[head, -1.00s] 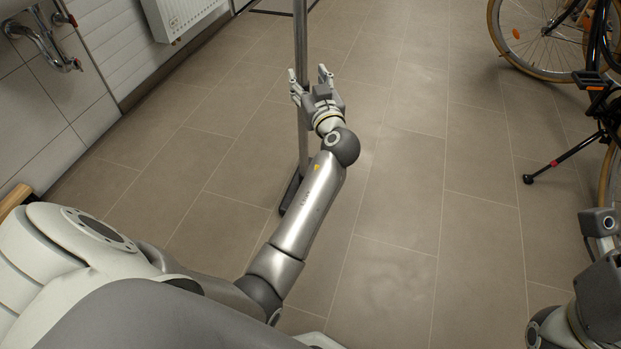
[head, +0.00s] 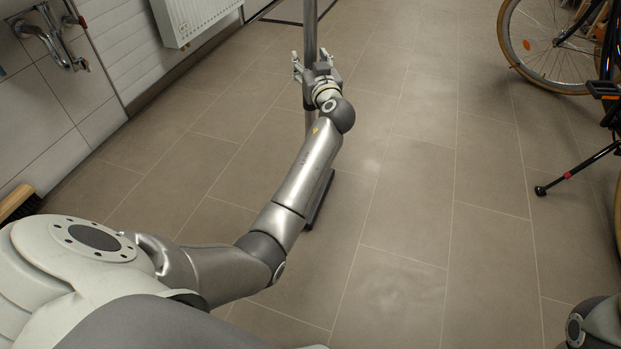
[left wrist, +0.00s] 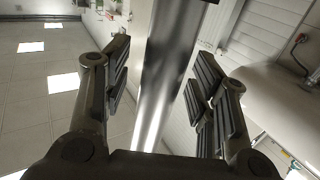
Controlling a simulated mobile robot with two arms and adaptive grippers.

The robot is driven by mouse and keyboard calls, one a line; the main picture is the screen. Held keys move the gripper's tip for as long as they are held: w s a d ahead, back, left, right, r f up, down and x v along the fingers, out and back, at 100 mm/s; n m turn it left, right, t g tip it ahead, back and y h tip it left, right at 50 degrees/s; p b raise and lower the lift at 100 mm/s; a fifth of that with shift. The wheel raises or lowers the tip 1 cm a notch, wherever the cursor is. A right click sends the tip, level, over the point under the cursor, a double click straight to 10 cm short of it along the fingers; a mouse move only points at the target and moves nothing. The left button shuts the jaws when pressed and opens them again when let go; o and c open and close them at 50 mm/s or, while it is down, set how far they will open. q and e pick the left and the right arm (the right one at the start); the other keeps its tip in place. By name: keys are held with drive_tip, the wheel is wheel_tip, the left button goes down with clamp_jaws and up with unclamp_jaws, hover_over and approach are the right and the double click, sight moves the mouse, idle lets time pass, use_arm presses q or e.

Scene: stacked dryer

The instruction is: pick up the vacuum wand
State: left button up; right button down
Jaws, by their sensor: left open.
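The vacuum wand (head: 310,30) is a grey metal tube standing upright on the tiled floor, with a dark flat foot (head: 319,205) at its lower end. My left gripper (head: 312,62) is open at the wand's upper part, with a finger on each side of it. My arm hides part of the tube below. In the left wrist view, the shiny wand (left wrist: 168,75) runs between the spread, padded fingers of the left gripper (left wrist: 163,68), with gaps visible on both sides. My right gripper is out of view; only part of my right arm shows at the bottom right corner.
A bicycle (head: 560,50) stands at the right, its kickstand (head: 575,172) reaching onto the floor. A radiator (head: 195,15) and pipes (head: 50,40) are on the left wall. A brush (head: 18,203) lies at the left edge. The middle floor is clear.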

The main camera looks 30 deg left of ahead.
use_arm(q)
drive_tip(key=c, duration=1.1)
drive_tip(key=shift+r, duration=0.2)
clamp_jaws()
